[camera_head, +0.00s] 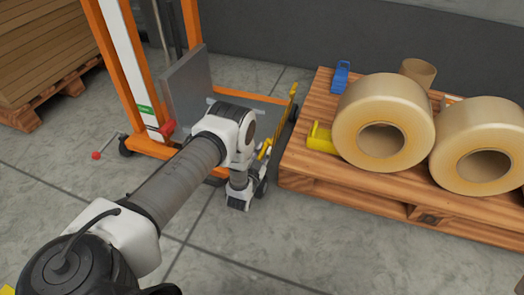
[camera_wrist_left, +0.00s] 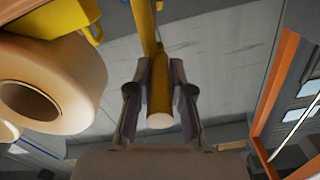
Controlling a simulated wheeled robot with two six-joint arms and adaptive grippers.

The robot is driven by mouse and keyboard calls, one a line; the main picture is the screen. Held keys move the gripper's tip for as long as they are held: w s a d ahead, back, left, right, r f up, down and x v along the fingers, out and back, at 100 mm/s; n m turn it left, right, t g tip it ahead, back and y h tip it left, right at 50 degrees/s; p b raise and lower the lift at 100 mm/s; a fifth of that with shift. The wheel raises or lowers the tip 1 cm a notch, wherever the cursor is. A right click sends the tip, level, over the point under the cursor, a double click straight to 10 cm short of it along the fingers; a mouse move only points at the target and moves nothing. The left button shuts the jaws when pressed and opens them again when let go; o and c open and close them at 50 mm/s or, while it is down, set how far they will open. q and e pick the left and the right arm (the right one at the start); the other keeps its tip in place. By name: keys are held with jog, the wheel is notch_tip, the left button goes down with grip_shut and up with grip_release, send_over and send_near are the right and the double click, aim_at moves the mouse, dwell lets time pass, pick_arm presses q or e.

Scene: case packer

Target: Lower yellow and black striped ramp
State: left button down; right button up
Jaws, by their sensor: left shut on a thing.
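A yellow part (camera_head: 265,149), which looks like the ramp or its handle, stands between the orange-framed lifter and the pallet. It is seen nearly edge-on and partly hidden by my left wrist, so its stripes are not clear. My left gripper (camera_head: 239,196) points down beside it, low over the floor. In the left wrist view the fingers (camera_wrist_left: 160,88) are shut on a yellow bar (camera_wrist_left: 158,75), with its rounded pale end between them. My right gripper is not in view.
An orange lifter frame (camera_head: 103,42) with a grey plate (camera_head: 187,90) stands behind my arm. A wooden pallet (camera_head: 300,165) at right carries large tape rolls (camera_head: 358,105), a yellow tape dispenser (camera_head: 321,137) and a blue one (camera_head: 341,76).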

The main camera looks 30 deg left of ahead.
pick_arm(q)
jog(key=w+d+f+m+b, duration=0.2)
jog(key=d+f+m, duration=0.6)
jog(key=m, duration=0.7)
jog(key=shift+w+d+f+b, duration=0.15)
jog(key=shift+d+f+b, duration=0.05)
jog(key=shift+d+b, duration=0.4)
jog(key=c, duration=1.1)
grip_release()
jog(key=shift+f, duration=0.1)
jog(key=shift+o, duration=0.2)
